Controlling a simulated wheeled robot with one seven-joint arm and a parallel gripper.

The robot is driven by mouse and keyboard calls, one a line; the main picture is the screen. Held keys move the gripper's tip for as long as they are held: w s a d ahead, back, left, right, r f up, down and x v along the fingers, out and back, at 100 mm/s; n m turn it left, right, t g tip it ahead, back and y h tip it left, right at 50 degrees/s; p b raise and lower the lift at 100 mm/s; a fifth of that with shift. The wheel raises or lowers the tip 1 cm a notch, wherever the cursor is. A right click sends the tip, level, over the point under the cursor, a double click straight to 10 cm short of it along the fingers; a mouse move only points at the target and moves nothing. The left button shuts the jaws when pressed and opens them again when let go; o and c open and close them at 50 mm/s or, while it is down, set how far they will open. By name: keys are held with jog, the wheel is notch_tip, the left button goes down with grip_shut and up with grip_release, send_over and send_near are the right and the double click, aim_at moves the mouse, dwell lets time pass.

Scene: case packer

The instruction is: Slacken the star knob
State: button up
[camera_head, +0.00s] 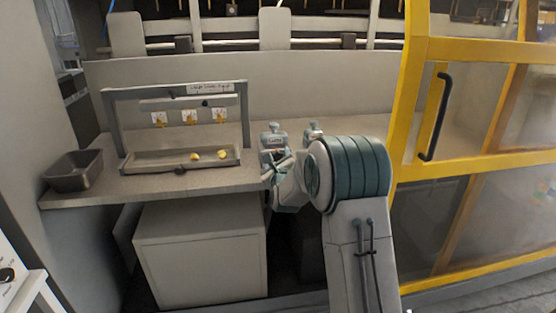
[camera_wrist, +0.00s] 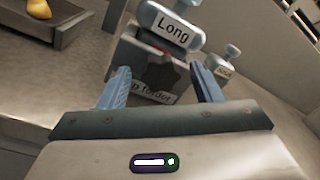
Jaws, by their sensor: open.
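My gripper (camera_wrist: 158,74) is open in the wrist view, with its two blue-grey fingers apart. Between and beyond the fingertips is a dark, jagged, star-like shape (camera_wrist: 168,72) on the face of a grey device (camera_wrist: 126,55) with a plate reading "Long" (camera_wrist: 172,28). This shape looks like the star knob, though I cannot tell for sure. I see no contact between it and the fingers. A partly readable label (camera_wrist: 155,97) lies below it. In the head view, the device (camera_head: 274,138) stands on the counter, its lower part hidden by my arm.
A second, smaller grey device (camera_wrist: 222,66) stands to the right; it also shows in the head view (camera_head: 313,130). Left are a framed tray (camera_head: 150,166) with yellow pieces (camera_head: 195,156) and a dark bin (camera_head: 72,180). A yellow-framed door (camera_head: 413,95) stands right.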

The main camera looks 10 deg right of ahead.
jog(key=c, duration=1)
